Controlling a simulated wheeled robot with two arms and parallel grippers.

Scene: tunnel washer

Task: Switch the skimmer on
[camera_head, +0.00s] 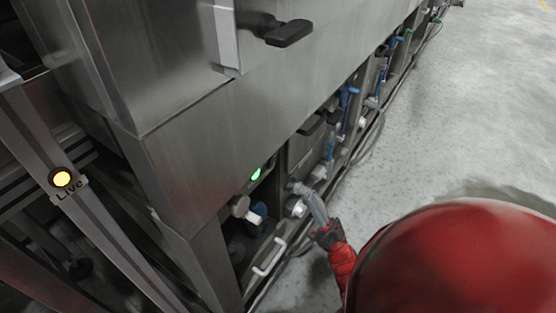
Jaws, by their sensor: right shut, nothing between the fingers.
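My right gripper (302,190) comes up from the lower middle on a red and dark grey arm. Its pale fingers are shut and empty, beside the low fittings on the steel machine (215,130). A green light (256,174) glows in the recess under the machine's panel. Below it are a pale round knob (240,206) and a small white fitting (258,213), left of my fingers. Another pale round fitting (296,207) is just below the fingertips. I cannot tell which part is the skimmer's switch, or whether the fingers touch anything. My left gripper is out of view.
A yellow lamp (62,178) marked "Live" is lit on a steel post at the left. A dark handle (288,33) sticks out at the top. Pipes and blue valves (346,97) run along the machine's base. The grey floor (465,110) at the right is clear.

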